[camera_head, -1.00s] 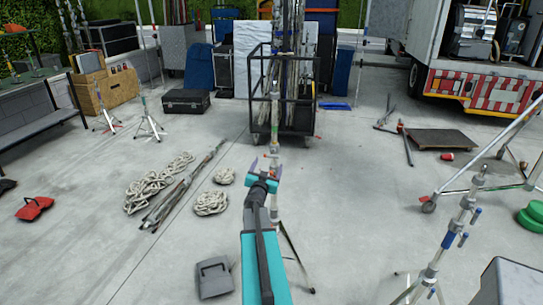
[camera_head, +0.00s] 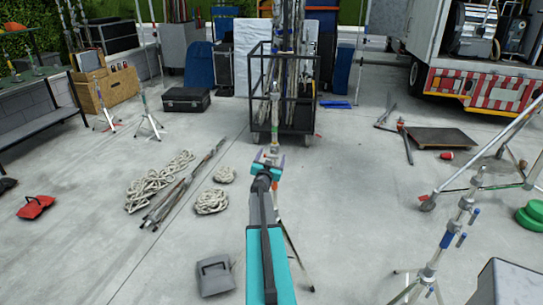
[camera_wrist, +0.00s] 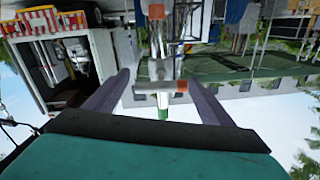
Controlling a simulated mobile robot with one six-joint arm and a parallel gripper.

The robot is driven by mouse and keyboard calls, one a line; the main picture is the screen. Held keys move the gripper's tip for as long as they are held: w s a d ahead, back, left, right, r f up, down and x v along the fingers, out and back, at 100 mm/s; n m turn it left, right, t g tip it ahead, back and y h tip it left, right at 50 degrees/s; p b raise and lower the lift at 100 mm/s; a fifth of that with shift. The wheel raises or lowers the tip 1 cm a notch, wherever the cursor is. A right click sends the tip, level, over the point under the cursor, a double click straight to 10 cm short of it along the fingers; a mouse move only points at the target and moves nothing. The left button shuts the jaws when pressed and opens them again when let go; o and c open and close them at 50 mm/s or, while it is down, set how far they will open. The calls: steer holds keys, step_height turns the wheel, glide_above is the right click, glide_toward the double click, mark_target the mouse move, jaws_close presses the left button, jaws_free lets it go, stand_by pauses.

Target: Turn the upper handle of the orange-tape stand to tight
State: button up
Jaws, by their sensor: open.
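The orange-tape stand (camera_head: 273,137) is a thin metal pole straight ahead of my arm in the head view, with a dark leg (camera_head: 296,252) showing below. In the wrist view, which is upside down, the stand (camera_wrist: 158,45) rises between my fingers. A crosswise silver handle (camera_wrist: 154,87) with an orange end sits near its green-tipped top. More orange (camera_wrist: 156,11) shows farther down the pole. My gripper (camera_head: 268,160) is open, and its two purple-grey fingers (camera_wrist: 162,92) lie either side of the handle, apart from it. My arm hides the stand's middle in the head view.
A black cart of poles (camera_head: 310,100) stands behind the stand. Coiled rope (camera_head: 211,201) and a grey box (camera_head: 215,276) lie to the left. Another stand (camera_head: 447,240) with blue tape stands to the right. The floor between is clear.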

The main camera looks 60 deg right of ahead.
steer(key=shift+x, duration=0.75)
